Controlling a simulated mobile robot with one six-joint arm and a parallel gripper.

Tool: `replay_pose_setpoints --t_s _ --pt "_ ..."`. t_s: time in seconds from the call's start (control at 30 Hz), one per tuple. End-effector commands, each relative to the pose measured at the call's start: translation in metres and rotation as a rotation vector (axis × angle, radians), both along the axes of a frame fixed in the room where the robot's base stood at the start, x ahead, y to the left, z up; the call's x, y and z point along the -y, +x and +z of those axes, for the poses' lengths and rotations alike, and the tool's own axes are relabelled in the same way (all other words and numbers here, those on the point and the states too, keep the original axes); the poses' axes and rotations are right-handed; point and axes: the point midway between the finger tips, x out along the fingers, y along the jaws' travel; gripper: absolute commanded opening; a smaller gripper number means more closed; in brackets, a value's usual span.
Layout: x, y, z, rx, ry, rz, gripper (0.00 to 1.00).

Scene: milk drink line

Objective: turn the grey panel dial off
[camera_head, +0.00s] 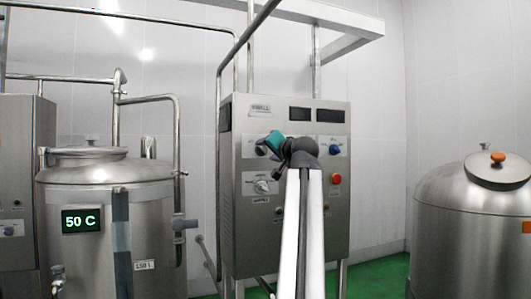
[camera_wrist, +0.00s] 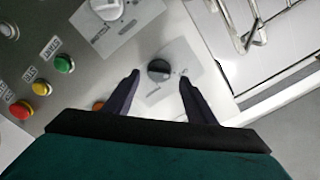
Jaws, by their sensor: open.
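The steel control panel (camera_head: 238,225) carries several dials. A pale grey dial (camera_head: 262,186) sits on a white plate at its lower left; a pale grey dial also shows at the top of the wrist view (camera_wrist: 105,9). A dark dial (camera_wrist: 158,70) on a white plate lies between and ahead of my fingers. My gripper (camera_wrist: 158,88) is open, one finger to each side of that dark dial, and holds nothing. I cannot tell whether the fingers touch the panel. In the head view my arm hides the panel's middle, and the dial markings are too small to read.
Green (camera_wrist: 64,64), yellow (camera_wrist: 41,88) and red (camera_wrist: 21,110) buttons lie left of my fingers. A blue dial (camera_head: 335,146) is at the panel's upper right. Steel tanks stand left (camera_head: 155,215) and right (camera_head: 450,215). Pipes run beside the panel.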

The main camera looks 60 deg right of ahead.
Motion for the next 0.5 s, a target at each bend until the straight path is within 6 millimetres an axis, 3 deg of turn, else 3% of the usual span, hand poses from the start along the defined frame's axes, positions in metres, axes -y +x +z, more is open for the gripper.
replay_pose_setpoints --t_s 0.5 --pt "-0.05 -0.067 -0.002 0.002 -0.001 -0.002 0.51"
